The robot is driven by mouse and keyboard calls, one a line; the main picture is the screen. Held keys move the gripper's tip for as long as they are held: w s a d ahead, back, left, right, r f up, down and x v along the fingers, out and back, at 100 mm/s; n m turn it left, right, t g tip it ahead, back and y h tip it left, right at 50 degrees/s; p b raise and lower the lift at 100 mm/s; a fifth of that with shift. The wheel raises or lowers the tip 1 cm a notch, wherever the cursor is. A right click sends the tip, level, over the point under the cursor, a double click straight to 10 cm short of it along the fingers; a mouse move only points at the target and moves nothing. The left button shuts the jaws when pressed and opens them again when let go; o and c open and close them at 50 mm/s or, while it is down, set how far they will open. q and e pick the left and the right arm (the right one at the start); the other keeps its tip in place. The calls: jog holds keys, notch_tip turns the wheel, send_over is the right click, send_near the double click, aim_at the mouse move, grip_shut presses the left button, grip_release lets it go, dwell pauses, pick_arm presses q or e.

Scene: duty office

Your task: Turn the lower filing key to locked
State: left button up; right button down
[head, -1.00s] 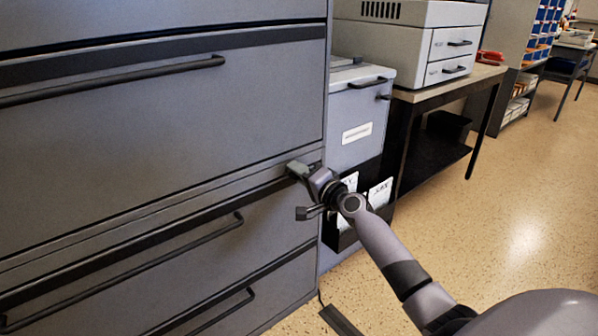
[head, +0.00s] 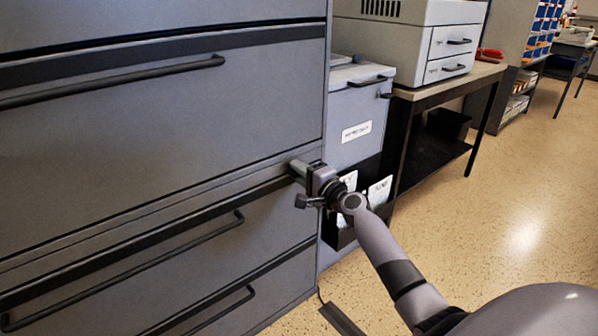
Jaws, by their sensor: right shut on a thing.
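The grey filing cabinet (head: 170,120) fills the left of the head view, its drawer fronts facing me. My right gripper (head: 300,167) is at the right end of the band between two drawers, close to the cabinet's right edge. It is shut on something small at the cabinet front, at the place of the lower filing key. The key itself is hidden by the fingers, so its angle cannot be seen. My left gripper is not in view.
Dark bar handles (head: 130,78) stick out from the drawers. A smaller grey cabinet (head: 362,105) with a black paper holder stands right of the filing cabinet. A table (head: 480,75) carries a printer (head: 410,35). The speckled floor (head: 500,220) at right is clear.

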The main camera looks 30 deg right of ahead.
jog(key=shift+f, duration=0.1)
jog(key=c, duration=1.2)
grip_release()
jog(key=shift+s, duration=0.15)
jog(key=shift+s, duration=0.25)
pick_arm(q)
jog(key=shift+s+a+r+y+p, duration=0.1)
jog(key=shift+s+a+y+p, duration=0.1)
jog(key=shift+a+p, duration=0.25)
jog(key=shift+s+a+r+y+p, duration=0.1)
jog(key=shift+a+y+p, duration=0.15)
jog(key=shift+p, duration=0.2)
pick_arm(e)
jog(key=shift+s+d, duration=0.15)
jog(key=shift+s, duration=1.45)
jog(key=shift+s+d, duration=0.1)
jog(key=shift+s, duration=1.5)
